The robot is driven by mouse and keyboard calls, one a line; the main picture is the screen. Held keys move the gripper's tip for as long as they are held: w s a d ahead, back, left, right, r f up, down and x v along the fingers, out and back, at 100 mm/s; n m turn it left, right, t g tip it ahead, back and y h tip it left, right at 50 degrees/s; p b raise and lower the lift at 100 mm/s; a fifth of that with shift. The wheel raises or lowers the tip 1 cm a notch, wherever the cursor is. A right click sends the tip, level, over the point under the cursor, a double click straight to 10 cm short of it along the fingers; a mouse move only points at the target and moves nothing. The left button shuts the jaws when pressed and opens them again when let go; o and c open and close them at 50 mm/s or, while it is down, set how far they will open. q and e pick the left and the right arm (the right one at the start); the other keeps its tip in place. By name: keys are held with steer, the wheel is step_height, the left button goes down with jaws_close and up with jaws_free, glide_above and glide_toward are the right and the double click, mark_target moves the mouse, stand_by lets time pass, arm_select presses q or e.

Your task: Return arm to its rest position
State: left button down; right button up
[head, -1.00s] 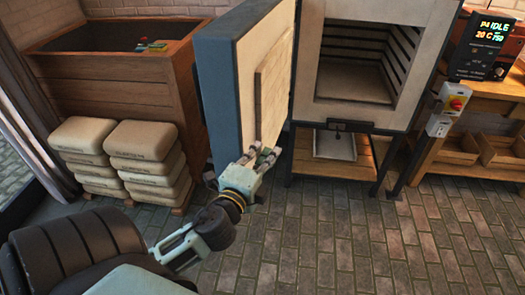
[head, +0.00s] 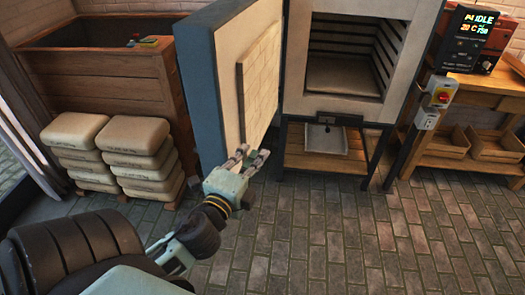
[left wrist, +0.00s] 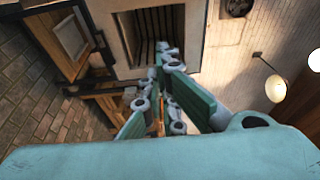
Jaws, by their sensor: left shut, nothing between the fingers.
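My left gripper (head: 248,160) is shut and empty, in front of the lower edge of the open kiln door (head: 205,90) in the head view. I cannot tell whether it touches the door. In the left wrist view the gripper's fingers (left wrist: 165,75) point toward the kiln opening (left wrist: 150,25). The kiln (head: 398,60) stands open, and its lit chamber (head: 343,70) looks empty. My right gripper is in neither view.
Stacked sacks (head: 135,160) and a wooden bin (head: 100,80) stand at the left. The brick floor (head: 320,225) in front is clear.

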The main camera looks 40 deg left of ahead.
arm_select(q)
steer(key=v, duration=0.2)
steer(key=b+v, duration=0.1)
steer(key=v, duration=0.1)
steer(key=shift+s+a, duration=0.1)
steer(key=shift+s, duration=0.35)
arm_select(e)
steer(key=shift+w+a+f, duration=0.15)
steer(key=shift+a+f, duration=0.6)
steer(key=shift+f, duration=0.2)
